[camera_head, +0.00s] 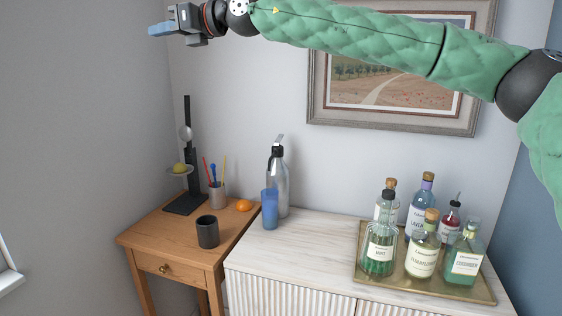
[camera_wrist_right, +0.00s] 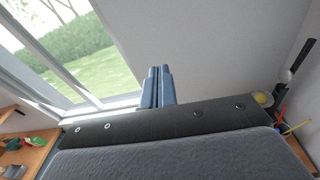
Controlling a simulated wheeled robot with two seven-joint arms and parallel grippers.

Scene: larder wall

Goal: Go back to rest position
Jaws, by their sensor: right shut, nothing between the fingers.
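My right arm, in a green quilted cover, reaches from the right across the top of the head view. My right gripper (camera_head: 160,30) is at the upper left, high above the wooden side table and close to the left wall. In the right wrist view the gripper's two blue-grey fingers (camera_wrist_right: 158,87) are together with nothing between them. They point toward the wall beside a window. My left gripper is in neither view.
A wooden side table (camera_head: 150,238) holds a black stand (camera_head: 187,140), a pencil cup (camera_head: 217,194), an orange (camera_head: 243,205) and a dark mug (camera_head: 208,232). A white cabinet (camera_head: 300,245) holds a siphon bottle (camera_head: 278,180), a blue glass (camera_head: 270,209) and a tray (camera_head: 430,287) of bottles. A framed picture (camera_head: 318,95) hangs behind my arm.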

